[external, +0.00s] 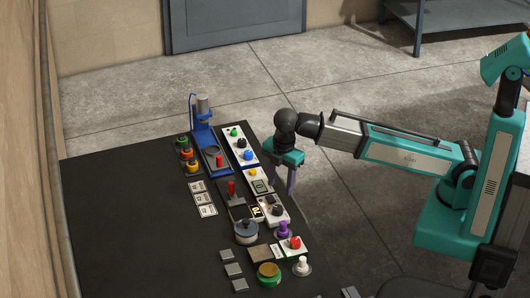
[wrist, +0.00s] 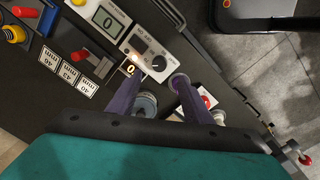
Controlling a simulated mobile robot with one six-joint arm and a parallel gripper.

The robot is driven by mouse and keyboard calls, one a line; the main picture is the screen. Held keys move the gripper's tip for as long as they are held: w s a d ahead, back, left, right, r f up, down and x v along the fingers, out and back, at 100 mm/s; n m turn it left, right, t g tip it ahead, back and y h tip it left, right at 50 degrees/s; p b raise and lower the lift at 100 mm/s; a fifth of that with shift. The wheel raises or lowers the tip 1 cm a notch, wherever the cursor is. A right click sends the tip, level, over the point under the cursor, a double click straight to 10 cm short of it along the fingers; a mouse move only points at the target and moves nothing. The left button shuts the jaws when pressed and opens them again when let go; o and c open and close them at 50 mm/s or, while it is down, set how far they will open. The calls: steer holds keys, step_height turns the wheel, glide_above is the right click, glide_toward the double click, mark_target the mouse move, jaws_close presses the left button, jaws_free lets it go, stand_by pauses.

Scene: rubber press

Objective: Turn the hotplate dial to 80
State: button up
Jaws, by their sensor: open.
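A black round dial (external: 277,210) sits on a pale box near the right edge of the black table; I take it for the hotplate dial. In the wrist view the dial (wrist: 159,63) lies beyond and between my fingers. A small lit display (wrist: 130,70) beside it seems to read 0. My gripper (external: 291,191) hangs just above and behind the dial in the external view, its purple-grey fingers pointing down. In the wrist view my gripper (wrist: 158,82) is open, with nothing between the fingers. A grey-blue round pot (external: 246,233) stands left of the dial, partly hidden by a finger in the wrist view.
A purple knob (external: 283,230), a red button (external: 295,243) and a white knob (external: 302,266) stand close in front of the dial. A red lever (external: 231,190) is to the left. The black table (external: 130,225) is clear at far left.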

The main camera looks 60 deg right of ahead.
mark_target(278, 208)
steer(key=shift+w+f+p, duration=0.15)
steer(key=shift+f+p, duration=0.4)
steer(key=shift+f, duration=1.95)
steer(key=shift+w+f+p, duration=0.1)
steer(key=shift+f+p, duration=0.45)
steer(key=shift+f, duration=1.95)
steer(key=c, duration=1.1)
steer(key=shift+o, duration=0.2)
steer(key=shift+m, duration=0.4)
steer(key=m, duration=0.4)
steer(key=shift+m, duration=0.4)
steer(key=m, duration=0.6)
steer(key=shift+a+p, duration=0.1)
steer(key=shift+p, duration=0.25)
